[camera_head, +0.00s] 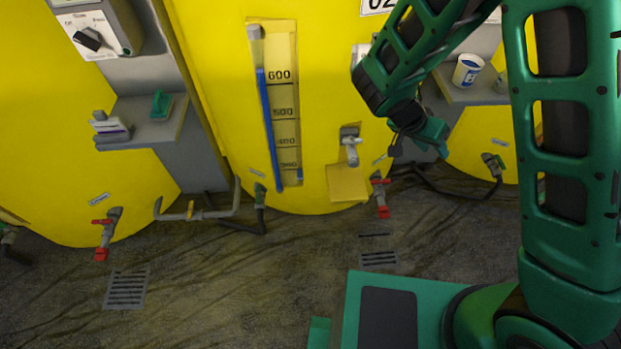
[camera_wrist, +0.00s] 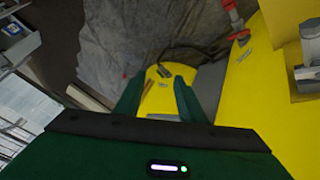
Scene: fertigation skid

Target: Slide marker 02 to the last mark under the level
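The yellow tank (camera_head: 330,60) under a sign (camera_head: 378,5) that seems to read 02 carries a scale plate (camera_head: 286,45) marked 600, 500, 400 and 300 downward. A sight tube (camera_head: 266,115) runs along its left edge, blue below and grey above; the blue ends slightly above the 600 mark. A small blue piece (camera_head: 299,174) sits at the plate's lower right, near 300; I cannot tell whether it is the marker. My gripper (camera_head: 440,135) is right of the plate, apart from it. In the wrist view my gripper (camera_wrist: 157,98) has its fingers spread with nothing between them.
A grey tap (camera_head: 350,150) and a yellow box (camera_head: 347,183) stick out between the plate and my gripper. Red-handled valves (camera_head: 381,197) sit low on the tanks. A shelf (camera_head: 470,95) with a blue-and-white cup (camera_head: 467,70) is at right. The floor in front is clear.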

